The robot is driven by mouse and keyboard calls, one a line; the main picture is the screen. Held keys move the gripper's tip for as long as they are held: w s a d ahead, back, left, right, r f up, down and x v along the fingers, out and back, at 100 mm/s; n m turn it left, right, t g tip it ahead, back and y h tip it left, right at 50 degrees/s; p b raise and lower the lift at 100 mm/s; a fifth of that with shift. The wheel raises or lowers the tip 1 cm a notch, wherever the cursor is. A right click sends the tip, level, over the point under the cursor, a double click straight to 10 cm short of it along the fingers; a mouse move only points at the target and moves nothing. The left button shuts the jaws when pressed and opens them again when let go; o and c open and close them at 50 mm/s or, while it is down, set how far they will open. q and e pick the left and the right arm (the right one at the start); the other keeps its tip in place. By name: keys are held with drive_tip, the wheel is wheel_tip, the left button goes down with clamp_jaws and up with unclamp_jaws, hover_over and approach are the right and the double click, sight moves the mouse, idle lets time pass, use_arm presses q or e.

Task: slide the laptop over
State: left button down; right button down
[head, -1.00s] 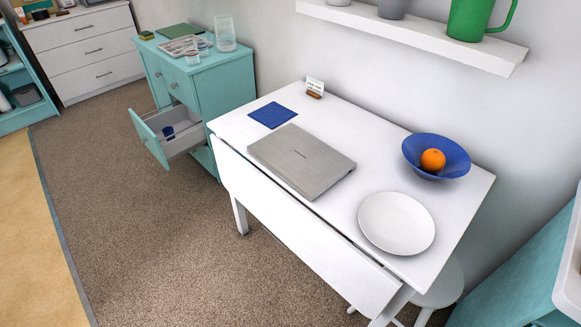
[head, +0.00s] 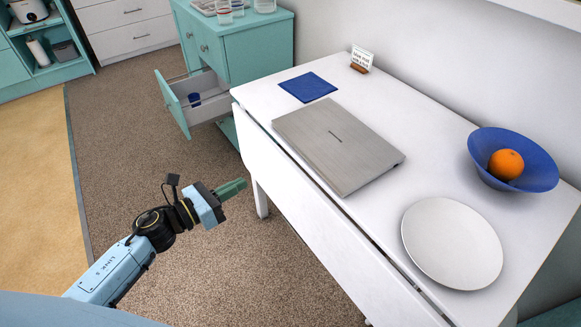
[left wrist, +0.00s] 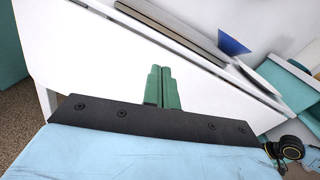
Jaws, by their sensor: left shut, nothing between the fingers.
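A closed grey laptop (head: 337,147) lies flat on the white drop-leaf table (head: 375,215), close to its front edge. Its edge also shows in the left wrist view (left wrist: 172,29), beyond my fingers. My left gripper (head: 234,188) is shut and empty. It is in front of the table, left of the laptop and apart from it, by the hanging leaf. In the left wrist view its green fingers (left wrist: 162,87) are together, pointing at the white leaf. My right gripper is not in view.
A blue cloth (head: 307,87) lies behind the laptop and a small sign (head: 361,60) stands at the far edge. A white plate (head: 452,243) and a blue bowl (head: 540,178) with an orange (head: 506,164) are to the right. A drawer (head: 195,100) stands open in the teal cabinet.

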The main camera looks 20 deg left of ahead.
sight(301, 151)
use_arm(q)
drive_tip(key=w+d+m, duration=0.1)
drive_tip(key=w+d, duration=0.2)
drive_tip(key=w+d+r+m+h, duration=0.1)
drive_tip(key=w+d, duration=0.2)
drive_tip(key=w+d+r+m, duration=0.1)
drive_tip(key=w+d, duration=0.2)
drive_tip(key=w, duration=0.1)
drive_tip(key=shift+d+r+m+g+h, duration=0.25)
drive_tip(key=shift+m+g+h, duration=0.05)
drive_tip(key=shift+m, duration=0.1)
drive_tip(key=shift+w+d+b, duration=0.2)
drive_tip(key=shift+w+b, duration=0.05)
drive_tip(key=shift+b, duration=0.05)
drive_tip(key=shift+w+d, duration=0.1)
drive_tip(key=shift+w, duration=0.05)
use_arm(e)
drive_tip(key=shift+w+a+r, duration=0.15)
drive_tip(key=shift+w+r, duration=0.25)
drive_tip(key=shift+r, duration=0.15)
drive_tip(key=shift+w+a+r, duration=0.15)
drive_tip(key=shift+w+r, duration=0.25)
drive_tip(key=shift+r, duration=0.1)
use_arm(q)
drive_tip(key=shift+w, duration=0.1)
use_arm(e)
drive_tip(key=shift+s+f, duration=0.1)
